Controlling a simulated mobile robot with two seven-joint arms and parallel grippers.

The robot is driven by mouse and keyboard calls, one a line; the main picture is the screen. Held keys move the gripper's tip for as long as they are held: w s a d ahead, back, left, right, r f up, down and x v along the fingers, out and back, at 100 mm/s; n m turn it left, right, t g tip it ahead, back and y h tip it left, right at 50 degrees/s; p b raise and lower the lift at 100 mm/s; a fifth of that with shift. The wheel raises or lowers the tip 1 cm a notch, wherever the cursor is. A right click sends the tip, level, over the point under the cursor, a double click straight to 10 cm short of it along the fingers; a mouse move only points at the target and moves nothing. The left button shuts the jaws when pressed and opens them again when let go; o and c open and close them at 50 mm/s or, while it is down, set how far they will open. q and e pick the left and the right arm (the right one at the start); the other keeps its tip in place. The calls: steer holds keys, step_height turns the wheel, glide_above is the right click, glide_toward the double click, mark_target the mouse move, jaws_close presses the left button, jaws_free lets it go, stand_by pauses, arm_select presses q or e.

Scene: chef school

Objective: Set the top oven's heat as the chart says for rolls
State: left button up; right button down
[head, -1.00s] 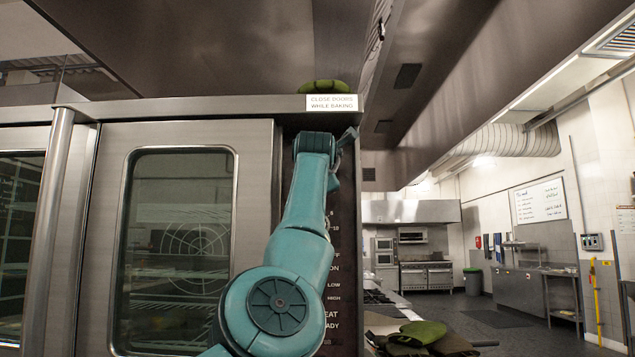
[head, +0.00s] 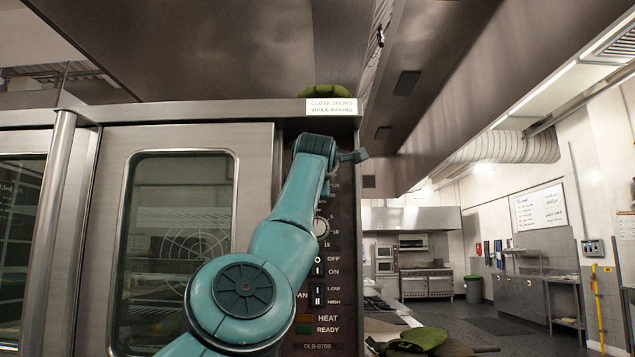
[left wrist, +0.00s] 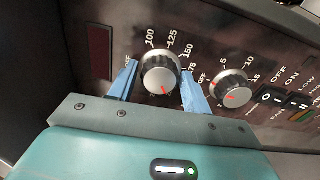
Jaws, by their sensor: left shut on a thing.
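The top oven's control panel (head: 325,285) is beside its glass door (head: 180,240). In the left wrist view, my left gripper (left wrist: 158,68) has its blue fingers shut on the heat knob (left wrist: 160,80), one on each side. The numbers 100, 125 and 150 show around it, with more partly hidden. The knob's red mark points down and slightly right in that view; the number it meets is hidden or unclear. In the head view my teal arm covers this knob. A whiteboard chart (head: 540,207) hangs on the far right wall, its writing too small to read. My right gripper is out of view.
A timer knob (left wrist: 232,90) with a red mark sits beside the heat knob, also visible in the head view (head: 320,228). Switches and HEAT and READY lamps (head: 304,318) lie below. A close-doors sign (head: 331,107) is above. Green cloths (head: 420,338) lie lower right.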

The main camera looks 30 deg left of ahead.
arm_select(q)
steer(key=shift+f, duration=0.1)
steer(key=o, duration=0.7)
steer(key=shift+o, duration=0.2)
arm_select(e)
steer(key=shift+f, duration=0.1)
arm_select(q)
steer(key=b+v, duration=0.9)
steer(key=v, duration=0.4)
steer(key=shift+b, duration=0.3)
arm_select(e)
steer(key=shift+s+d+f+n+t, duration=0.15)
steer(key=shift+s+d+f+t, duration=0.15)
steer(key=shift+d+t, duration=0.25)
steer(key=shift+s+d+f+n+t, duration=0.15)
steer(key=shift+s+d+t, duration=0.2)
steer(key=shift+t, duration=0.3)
arm_select(q)
steer(key=shift+s, duration=0.1)
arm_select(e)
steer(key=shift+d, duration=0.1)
